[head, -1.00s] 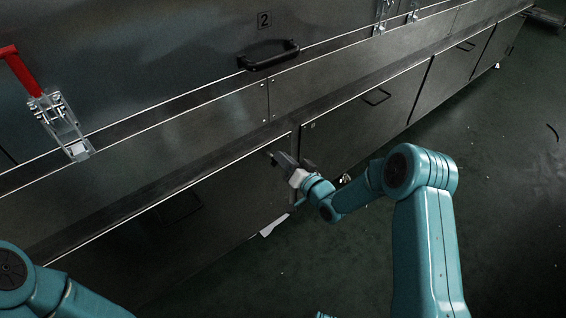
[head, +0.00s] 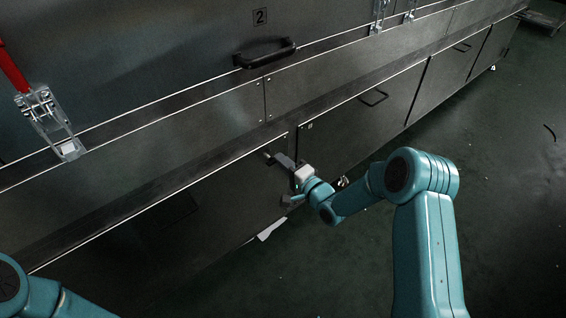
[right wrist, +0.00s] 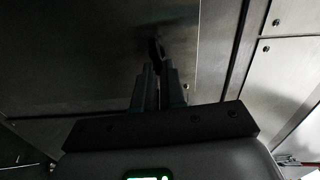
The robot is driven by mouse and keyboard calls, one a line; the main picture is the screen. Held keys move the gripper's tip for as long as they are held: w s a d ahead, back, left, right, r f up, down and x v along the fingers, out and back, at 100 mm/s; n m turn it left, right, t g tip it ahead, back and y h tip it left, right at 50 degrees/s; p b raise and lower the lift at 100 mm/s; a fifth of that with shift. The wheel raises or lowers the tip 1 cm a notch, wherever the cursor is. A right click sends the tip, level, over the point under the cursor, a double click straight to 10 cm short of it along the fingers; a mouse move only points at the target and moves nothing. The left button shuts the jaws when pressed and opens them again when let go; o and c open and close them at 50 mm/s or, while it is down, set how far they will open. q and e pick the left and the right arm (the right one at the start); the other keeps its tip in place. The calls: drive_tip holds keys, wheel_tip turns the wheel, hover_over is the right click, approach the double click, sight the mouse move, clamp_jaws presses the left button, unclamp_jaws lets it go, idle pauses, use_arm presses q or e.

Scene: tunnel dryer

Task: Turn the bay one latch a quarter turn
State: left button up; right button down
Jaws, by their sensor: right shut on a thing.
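My right gripper (head: 270,156) is at the lower front panel of the dryer, near the panel's right edge. In the right wrist view its two dark fingers (right wrist: 159,70) are close together on a small dark latch (right wrist: 156,47) that stands out from the metal panel. The gripper covers most of the latch in the head view, so its exact angle cannot be told. My left arm shows only at the bottom left of the head view, and its gripper is out of frame.
The lower panel (head: 120,235) has a dark handle (head: 178,209); another handle (head: 374,97) is on the door to the right. Above are a black handle (head: 265,54) under a "2" label and a red-handled clamp (head: 48,118). The green floor (head: 500,180) at right is mostly clear.

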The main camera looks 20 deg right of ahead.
drive_tip(key=shift+m, duration=0.5)
drive_tip(key=c, duration=1.2)
unclamp_jaws()
drive_tip(key=p+v, duration=0.4)
drive_tip(key=v, duration=1.2)
drive_tip(key=shift+s, duration=0.15)
